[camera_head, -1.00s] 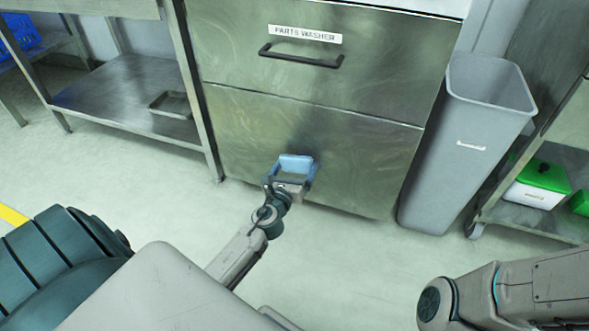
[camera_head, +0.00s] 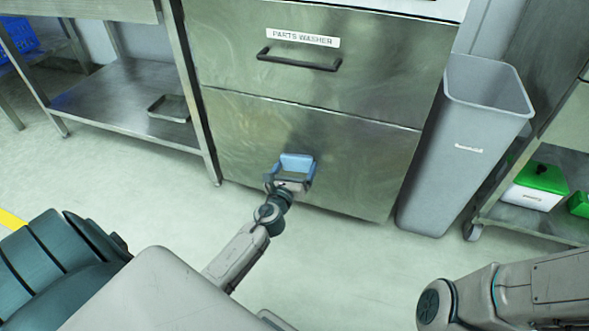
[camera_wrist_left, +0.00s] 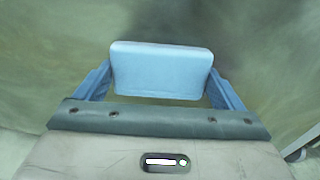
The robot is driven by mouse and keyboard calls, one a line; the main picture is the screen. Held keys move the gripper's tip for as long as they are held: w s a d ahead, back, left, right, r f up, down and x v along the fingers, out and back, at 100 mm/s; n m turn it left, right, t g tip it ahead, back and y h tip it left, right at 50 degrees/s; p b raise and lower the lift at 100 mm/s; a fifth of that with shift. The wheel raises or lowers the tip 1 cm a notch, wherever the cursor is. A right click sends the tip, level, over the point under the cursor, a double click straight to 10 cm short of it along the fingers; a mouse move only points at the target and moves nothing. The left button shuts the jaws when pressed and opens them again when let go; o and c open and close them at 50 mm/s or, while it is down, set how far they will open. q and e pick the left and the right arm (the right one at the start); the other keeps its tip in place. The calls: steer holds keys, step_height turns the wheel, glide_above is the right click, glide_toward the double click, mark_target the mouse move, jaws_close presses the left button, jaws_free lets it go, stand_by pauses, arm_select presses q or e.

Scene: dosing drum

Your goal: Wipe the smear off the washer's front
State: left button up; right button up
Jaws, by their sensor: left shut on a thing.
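The washer (camera_head: 310,135) is a brushed steel cabinet with a "PARTS WASHER" label and a dark handle on its upper panel. My left gripper (camera_head: 294,176) is shut on a light blue block-like wiper (camera_head: 297,162), in front of the lower panel. In the left wrist view the wiper (camera_wrist_left: 161,70) sits between the blue fingers, facing the steel front; I cannot tell whether it touches. A dark, blurred patch (camera_wrist_left: 235,28) shows on the steel above the wiper; I cannot tell if it is the smear or a shadow. The right gripper is out of view.
A grey bin (camera_head: 462,150) stands right of the washer. A steel table with a lower shelf (camera_head: 115,95) holding a small tray (camera_head: 170,108) is at the left. A right-hand shelf holds a green-lidded white box (camera_head: 537,185). The floor in front is clear.

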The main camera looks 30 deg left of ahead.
mark_target(308, 169)
arm_select(q)
steer(key=shift+w, duration=0.1)
steer(key=shift+w+d, duration=0.1)
steer(key=shift+d, duration=0.8)
steer(key=shift+d, duration=0.1)
steer(key=shift+w+d, duration=0.35)
steer(key=shift+d, duration=0.4)
steer(key=shift+d+r, duration=0.1)
steer(key=shift+w+d+p, duration=0.2)
steer(key=shift+d+p, duration=0.1)
steer(key=shift+d, duration=0.55)
steer(key=shift+d, duration=0.15)
